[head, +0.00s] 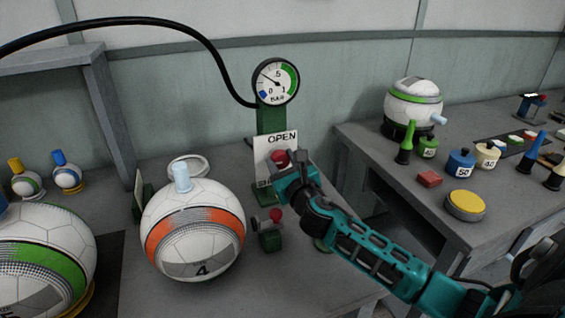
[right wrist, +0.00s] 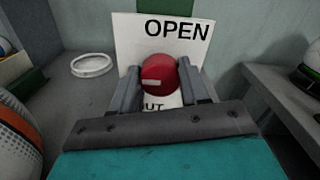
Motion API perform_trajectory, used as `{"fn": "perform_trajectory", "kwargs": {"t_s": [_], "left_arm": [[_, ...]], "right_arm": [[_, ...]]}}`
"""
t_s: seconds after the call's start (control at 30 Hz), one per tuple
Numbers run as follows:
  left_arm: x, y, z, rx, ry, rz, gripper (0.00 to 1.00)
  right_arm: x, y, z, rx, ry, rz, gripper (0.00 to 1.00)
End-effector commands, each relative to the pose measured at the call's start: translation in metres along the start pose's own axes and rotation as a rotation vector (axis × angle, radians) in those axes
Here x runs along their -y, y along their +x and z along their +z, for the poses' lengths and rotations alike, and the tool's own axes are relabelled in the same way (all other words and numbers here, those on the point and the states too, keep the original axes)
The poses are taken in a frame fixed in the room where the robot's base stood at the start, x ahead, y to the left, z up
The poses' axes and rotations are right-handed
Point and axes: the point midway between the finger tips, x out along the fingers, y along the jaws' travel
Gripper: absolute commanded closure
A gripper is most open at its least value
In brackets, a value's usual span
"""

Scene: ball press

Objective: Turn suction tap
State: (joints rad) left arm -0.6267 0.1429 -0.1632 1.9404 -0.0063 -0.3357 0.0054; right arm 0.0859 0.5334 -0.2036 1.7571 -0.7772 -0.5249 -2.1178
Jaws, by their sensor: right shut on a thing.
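The suction tap's red knob (right wrist: 160,75) sits between the two fingers of my right gripper (right wrist: 164,88) in the right wrist view. The fingers are closed on its sides. In the head view the knob (head: 280,157) shows at the tip of my right gripper (head: 289,166). Behind it stands a white sign (head: 268,148) reading OPEN at the top; its lower word is partly hidden by the gripper. A gauge marked BAR (head: 275,82) tops the green post, its needle between 0 and .5. My left gripper is not in view.
A ball with an orange band (head: 196,232), marked 4, stands left of my right arm. A small green device with a red knob (head: 270,231) is close below the gripper. A green-banded ball (head: 42,262) is at far left. A side table (head: 400,165) holds several weights.

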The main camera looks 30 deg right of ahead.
Motion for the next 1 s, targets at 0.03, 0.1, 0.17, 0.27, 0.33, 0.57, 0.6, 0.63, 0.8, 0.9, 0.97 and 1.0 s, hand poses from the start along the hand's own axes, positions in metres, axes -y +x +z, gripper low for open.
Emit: {"fn": "perform_trajectory", "kwargs": {"t_s": [0.03,0.1,0.17,0.27,0.33,0.57,0.6,0.63,0.8,0.9,0.97,1.0], "left_arm": [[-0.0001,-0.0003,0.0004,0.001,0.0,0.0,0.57],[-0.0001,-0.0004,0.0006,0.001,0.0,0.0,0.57],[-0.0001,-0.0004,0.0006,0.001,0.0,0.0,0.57],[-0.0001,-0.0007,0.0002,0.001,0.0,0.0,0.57],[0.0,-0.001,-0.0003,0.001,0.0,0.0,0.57],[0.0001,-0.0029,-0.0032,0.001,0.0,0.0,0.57],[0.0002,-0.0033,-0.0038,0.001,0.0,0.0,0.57],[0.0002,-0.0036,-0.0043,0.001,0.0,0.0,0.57],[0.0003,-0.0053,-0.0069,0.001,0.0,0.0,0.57],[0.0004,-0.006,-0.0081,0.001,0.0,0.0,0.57],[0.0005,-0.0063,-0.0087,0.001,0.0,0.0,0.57],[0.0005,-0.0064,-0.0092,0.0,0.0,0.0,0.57]], "right_arm": [[-0.0002,-0.0001,-0.0001,0.0,0.0,0.001,0.82],[-0.0002,-0.0002,-0.0001,0.0,0.0,0.001,0.85],[-0.0002,-0.0002,-0.0001,0.0,0.001,0.001,0.85],[-0.0002,-0.0002,0.0,0.0,0.012,0.001,0.85],[-0.0001,-0.0002,0.0001,0.0,0.027,0.001,0.85],[0.0002,-0.0003,0.0005,-0.001,0.14,0.0,0.85],[0.0003,-0.0003,0.0005,-0.001,0.17,0.0,0.85],[0.0003,-0.0003,0.0005,-0.001,0.194,0.0,0.85],[0.0005,-0.0002,0.0003,-0.001,0.348,0.0,0.85],[0.0008,-0.0002,0.0001,-0.001,0.444,0.0,0.85],[0.0007,-0.0002,0.0,-0.001,0.5,0.0,0.85],[0.0007,-0.0002,-0.0001,-0.001,0.539,0.001,0.85]]}}
